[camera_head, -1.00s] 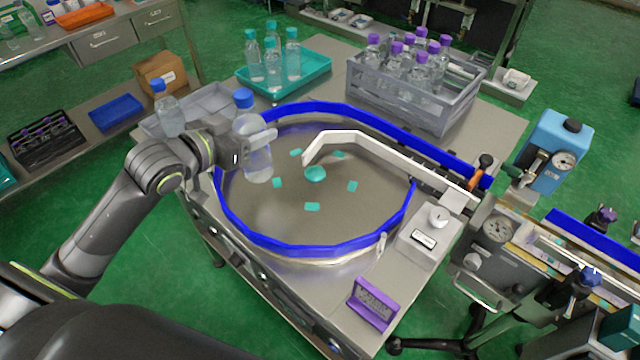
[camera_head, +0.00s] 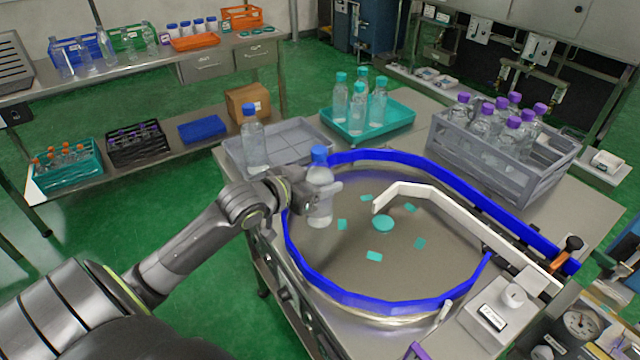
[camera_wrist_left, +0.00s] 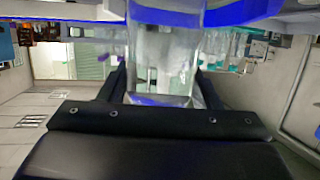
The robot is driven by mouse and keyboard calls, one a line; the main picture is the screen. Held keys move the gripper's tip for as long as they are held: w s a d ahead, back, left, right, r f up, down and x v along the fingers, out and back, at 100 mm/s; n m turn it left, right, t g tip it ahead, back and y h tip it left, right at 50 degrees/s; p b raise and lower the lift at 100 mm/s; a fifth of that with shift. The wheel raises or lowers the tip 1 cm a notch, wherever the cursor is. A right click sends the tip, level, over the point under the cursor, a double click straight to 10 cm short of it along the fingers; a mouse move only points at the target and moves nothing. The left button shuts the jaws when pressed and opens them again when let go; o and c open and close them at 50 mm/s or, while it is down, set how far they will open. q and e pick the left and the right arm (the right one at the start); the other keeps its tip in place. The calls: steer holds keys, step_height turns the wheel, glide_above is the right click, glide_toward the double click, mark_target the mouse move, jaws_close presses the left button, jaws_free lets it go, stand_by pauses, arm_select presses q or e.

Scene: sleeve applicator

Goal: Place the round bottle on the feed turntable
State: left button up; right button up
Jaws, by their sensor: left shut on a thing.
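The round bottle (camera_head: 320,206) is clear with a blue cap. My left gripper (camera_head: 318,190) is shut on it and holds it upright over the left part of the feed turntable (camera_head: 345,255). I cannot tell whether its base touches the disc. In the left wrist view the clear bottle (camera_wrist_left: 165,60) stands between the fingers. The turntable is a grey disc with teal marks and a blue guide rail (camera_head: 400,307) around it. My right gripper is not in view.
A grey tray (camera_head: 290,135) holds another blue-capped bottle (camera_head: 252,145) at the back left. A teal tray (camera_head: 395,125) holds teal-capped bottles, and a grey crate (camera_head: 500,170) holds purple-capped bottles. A white guide arm (camera_head: 440,200) crosses the disc's right side.

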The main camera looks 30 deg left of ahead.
arm_select(q)
steer(key=shift+f, duration=0.45)
steer(key=o, duration=1.4)
steer(key=shift+c, duration=0.2)
steer(key=p+v, duration=0.3)
steer(key=v, duration=0.7)
steer(key=shift+s+r, duration=0.1)
steer(key=shift+r, duration=0.15)
steer(key=shift+p+v, duration=0.35)
steer(key=shift+v, duration=0.55)
steer(key=shift+f, duration=0.15)
